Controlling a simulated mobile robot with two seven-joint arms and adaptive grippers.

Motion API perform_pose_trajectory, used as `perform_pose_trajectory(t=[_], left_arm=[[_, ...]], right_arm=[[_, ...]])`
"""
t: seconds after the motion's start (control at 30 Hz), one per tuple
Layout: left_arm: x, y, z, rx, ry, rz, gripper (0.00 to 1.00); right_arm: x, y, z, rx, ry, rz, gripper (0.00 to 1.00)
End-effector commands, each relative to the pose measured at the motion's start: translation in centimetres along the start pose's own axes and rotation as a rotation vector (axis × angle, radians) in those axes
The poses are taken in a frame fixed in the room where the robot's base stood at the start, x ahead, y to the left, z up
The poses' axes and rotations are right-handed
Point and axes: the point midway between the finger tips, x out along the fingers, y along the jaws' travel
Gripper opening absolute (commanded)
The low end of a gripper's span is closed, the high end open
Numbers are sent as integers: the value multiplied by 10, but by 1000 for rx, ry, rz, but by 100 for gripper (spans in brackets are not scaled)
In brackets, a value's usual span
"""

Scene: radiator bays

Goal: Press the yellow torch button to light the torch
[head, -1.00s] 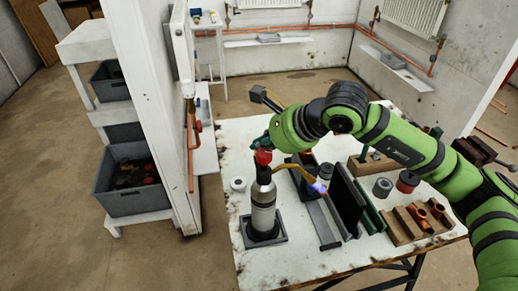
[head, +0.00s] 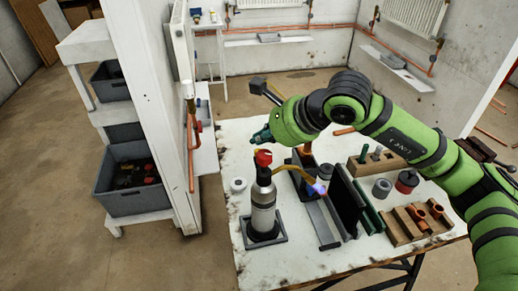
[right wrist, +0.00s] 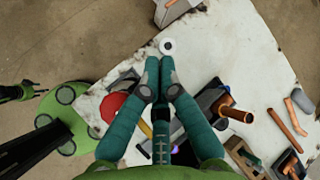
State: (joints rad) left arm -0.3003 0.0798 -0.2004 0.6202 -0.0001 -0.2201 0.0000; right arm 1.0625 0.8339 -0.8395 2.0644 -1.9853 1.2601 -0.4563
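The torch (head: 263,208) is a grey bottle with a red head (head: 263,158), upright in a dark square holder (head: 248,240) on the bench. Its brass tube curves right, and a blue-violet flame (head: 319,188) shows at its tip. I cannot make out a yellow button. My right gripper (head: 262,135) is just above and behind the red head, apart from it. In the right wrist view its teal fingers (right wrist: 160,68) are together with nothing between them, and the red head (right wrist: 114,106) shows left of them.
A white tape roll (head: 238,184) lies left of the torch. A dark upright plate (head: 346,201) stands right of the flame, with wooden blocks (head: 408,224) and a red-topped can (head: 407,182) beyond. A white wall end (head: 160,110) borders the bench's left side.

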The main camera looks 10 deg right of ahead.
Motion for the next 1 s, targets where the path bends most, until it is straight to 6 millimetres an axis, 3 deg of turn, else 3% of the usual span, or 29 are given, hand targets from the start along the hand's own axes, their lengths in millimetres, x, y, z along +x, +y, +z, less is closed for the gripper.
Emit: perform_pose_trajectory(t=[0.4, 1.0], left_arm=[[-21, 0, -2, 0, 0, 0, 55], [-20, 0, -2, 0, 0, 0, 55]], right_arm=[[-30, -22, 22, 0, -1, -2, 0], [-31, -23, 23, 0, -1, 0, 0]])
